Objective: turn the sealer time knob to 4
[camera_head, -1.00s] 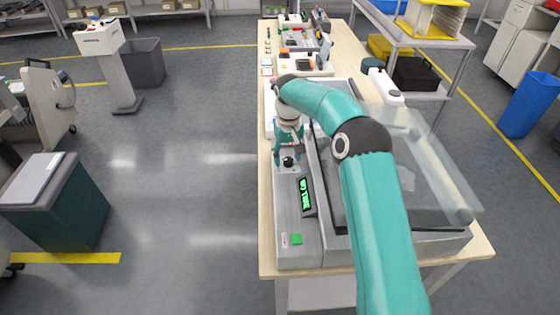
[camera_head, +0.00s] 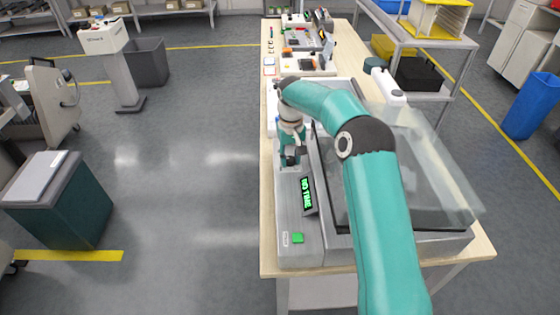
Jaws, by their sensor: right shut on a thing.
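The sealer (camera_head: 305,255) is a grey machine on the wooden bench, with a clear lid (camera_head: 435,170) tilted up. Its dark display (camera_head: 308,195) shows green text that looks like "NO TIME". A green button (camera_head: 298,238) sits near the front of its left panel. My right gripper (camera_head: 291,158) points down at the back of that panel and is shut on the time knob. The fingers hide most of the black knob, so its setting cannot be read. My left gripper is not in view.
My right arm covers part of the sealer. A white bottle (camera_head: 388,88) and other equipment stand behind it on the bench (camera_head: 350,70). A metal rack (camera_head: 440,42) with a black bin (camera_head: 415,75) is at the right.

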